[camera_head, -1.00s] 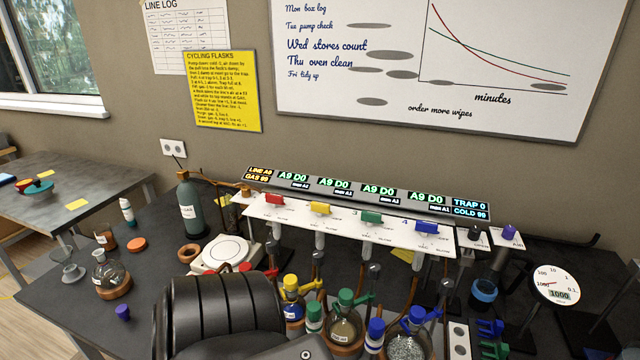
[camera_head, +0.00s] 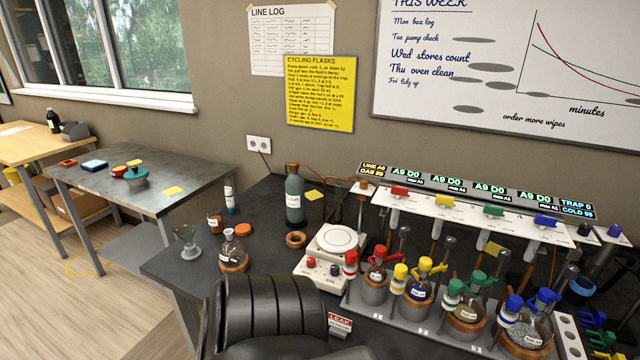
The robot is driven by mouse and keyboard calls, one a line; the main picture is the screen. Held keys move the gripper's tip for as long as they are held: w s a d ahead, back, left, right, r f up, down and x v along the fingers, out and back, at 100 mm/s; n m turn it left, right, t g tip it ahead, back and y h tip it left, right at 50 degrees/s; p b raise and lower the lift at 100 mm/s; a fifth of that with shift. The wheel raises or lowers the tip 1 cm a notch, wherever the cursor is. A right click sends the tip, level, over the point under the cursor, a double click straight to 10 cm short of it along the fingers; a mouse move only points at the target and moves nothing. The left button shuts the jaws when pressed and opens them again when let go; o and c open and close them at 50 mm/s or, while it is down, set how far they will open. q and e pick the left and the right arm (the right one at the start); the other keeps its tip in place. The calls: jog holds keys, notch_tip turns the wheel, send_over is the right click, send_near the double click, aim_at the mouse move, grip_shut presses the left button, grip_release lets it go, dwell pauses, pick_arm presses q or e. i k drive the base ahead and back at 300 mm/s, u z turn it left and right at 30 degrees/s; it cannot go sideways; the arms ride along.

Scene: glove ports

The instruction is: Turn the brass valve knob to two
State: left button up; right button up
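A small brass-coloured piece (camera_head: 362,187), which looks like the valve knob, is at the left end of the white manifold panel (camera_head: 425,206), beside the grey-green gas cylinder (camera_head: 295,195). It is too small to read its setting. A coloured row of red (camera_head: 399,190), yellow (camera_head: 446,199), green (camera_head: 493,210) and blue (camera_head: 544,220) taps runs along the panel. A large black ribbed part of my arm fills the bottom middle. Neither of my grippers shows.
A hot plate (camera_head: 330,247) stands in front of the cylinder. Stoppered flasks fill a grey rack (camera_head: 390,322) at the front right. A round flask (camera_head: 232,250) and a glass funnel (camera_head: 187,240) stand left. A second table (camera_head: 150,195) is farther left.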

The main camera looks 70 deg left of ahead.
aim_at(363, 184)
jog(key=k, duration=0.2)
jog(key=u, duration=0.75)
